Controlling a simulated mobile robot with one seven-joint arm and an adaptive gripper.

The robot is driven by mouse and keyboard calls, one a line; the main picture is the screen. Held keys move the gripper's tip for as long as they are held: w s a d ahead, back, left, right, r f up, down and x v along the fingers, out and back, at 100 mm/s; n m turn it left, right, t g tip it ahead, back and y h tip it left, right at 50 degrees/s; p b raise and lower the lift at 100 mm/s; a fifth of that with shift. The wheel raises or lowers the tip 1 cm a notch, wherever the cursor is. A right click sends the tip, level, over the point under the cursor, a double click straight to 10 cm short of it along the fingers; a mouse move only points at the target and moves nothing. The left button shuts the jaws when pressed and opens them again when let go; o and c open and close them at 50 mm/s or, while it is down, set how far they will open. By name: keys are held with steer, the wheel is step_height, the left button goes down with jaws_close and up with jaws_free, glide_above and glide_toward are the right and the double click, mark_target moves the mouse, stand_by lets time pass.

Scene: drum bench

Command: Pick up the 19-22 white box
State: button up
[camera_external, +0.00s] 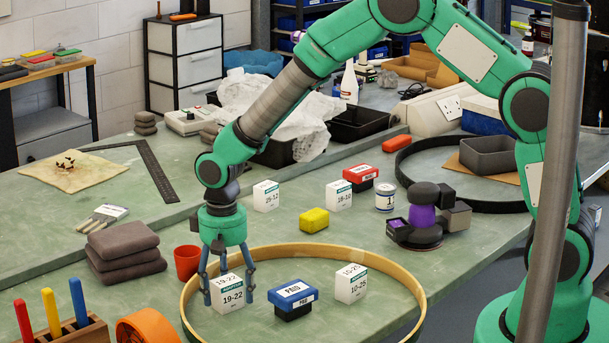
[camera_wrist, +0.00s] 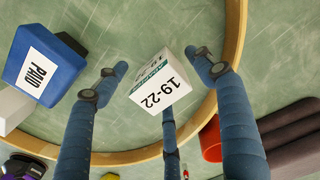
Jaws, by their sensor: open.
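The 19-22 white box (camera_external: 228,293) stands on the green bench inside a wooden hoop, near its left side. In the wrist view the 19-22 white box (camera_wrist: 160,84) sits between my fingers, its label reading tilted. My gripper (camera_external: 226,290) points down over the box with its blue fingers spread around it. In the wrist view my gripper (camera_wrist: 160,85) is open, with fingers on either side of the box and a third below it in the picture. Gaps show between the fingers and the box there.
The wooden hoop (camera_external: 412,270) surrounds the box. Inside it a blue PAID box (camera_external: 291,294) on a dark base and a 10-25 white box (camera_external: 351,284) stand to the right. A red cup (camera_external: 187,262) and grey folded cloths (camera_external: 124,248) lie just outside, left.

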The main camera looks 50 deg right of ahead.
mark_target(226, 280)
steer(key=shift+c, duration=0.2)
steer(key=c, duration=1.5)
steer(key=shift+o, duration=0.2)
steer(key=shift+r+p, duration=1.05)
steer(key=shift+r, duration=4)
